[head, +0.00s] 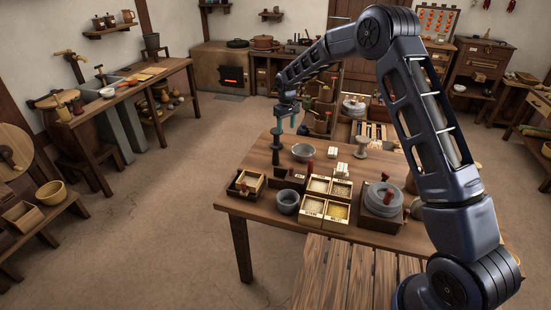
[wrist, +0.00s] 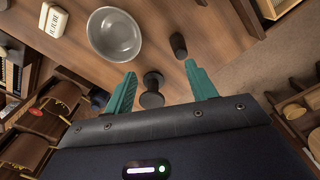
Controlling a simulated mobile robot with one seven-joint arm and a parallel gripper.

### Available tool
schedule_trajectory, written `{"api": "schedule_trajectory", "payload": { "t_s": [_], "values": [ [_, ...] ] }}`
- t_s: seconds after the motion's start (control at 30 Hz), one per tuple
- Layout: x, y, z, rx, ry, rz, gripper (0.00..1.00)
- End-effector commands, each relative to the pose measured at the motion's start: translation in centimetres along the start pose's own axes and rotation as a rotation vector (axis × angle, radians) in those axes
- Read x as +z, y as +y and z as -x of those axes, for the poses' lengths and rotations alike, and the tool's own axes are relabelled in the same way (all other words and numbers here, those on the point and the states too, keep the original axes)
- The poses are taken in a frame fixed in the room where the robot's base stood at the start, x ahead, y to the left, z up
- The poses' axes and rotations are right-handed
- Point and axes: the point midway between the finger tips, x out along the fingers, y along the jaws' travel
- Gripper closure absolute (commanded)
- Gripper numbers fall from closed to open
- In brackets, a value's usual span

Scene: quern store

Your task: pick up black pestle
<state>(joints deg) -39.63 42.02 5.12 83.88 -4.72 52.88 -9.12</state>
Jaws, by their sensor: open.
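The black pestle (wrist: 152,92), a dark piece with a round head, narrow waist and flared foot, appears to stand upright near the table's edge. In the wrist view it shows between and beyond the fingertips. In the head view it is the dark shape (head: 276,148) at the table's far left, below my gripper (head: 285,124). My gripper is open, with its teal fingers (wrist: 158,82) spread to either side of the pestle's image and nothing held. I cannot tell the exact height gap.
A short dark cylinder (wrist: 179,46) stands close to the right finger. A grey bowl (wrist: 115,35) lies left of the pestle. A white labelled block (wrist: 52,20) is farther left. Grain boxes (head: 325,200) and a stone quern (head: 383,199) fill the table's front. Open floor (head: 170,220) lies left.

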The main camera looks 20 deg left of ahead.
Motion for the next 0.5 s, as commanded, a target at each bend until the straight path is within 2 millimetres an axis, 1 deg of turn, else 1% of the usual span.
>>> {"api": "schedule_trajectory", "payload": {
  "t_s": [0.03,0.1,0.2,0.3,0.5],
  "values": [
    [-0.8,-1.0,-1.5,-0.003,-0.008,0.017,0.44],
    [-1.7,-2.0,-3.1,-0.007,-0.014,0.034,0.44],
    [-2.5,-3.1,-4.6,-0.010,-0.020,0.052,0.44],
    [-2.9,-3.6,-5.3,-0.011,-0.022,0.060,0.44],
    [-3.0,-3.8,-6.8,-0.012,-0.024,0.062,0.44]
  ]
}}
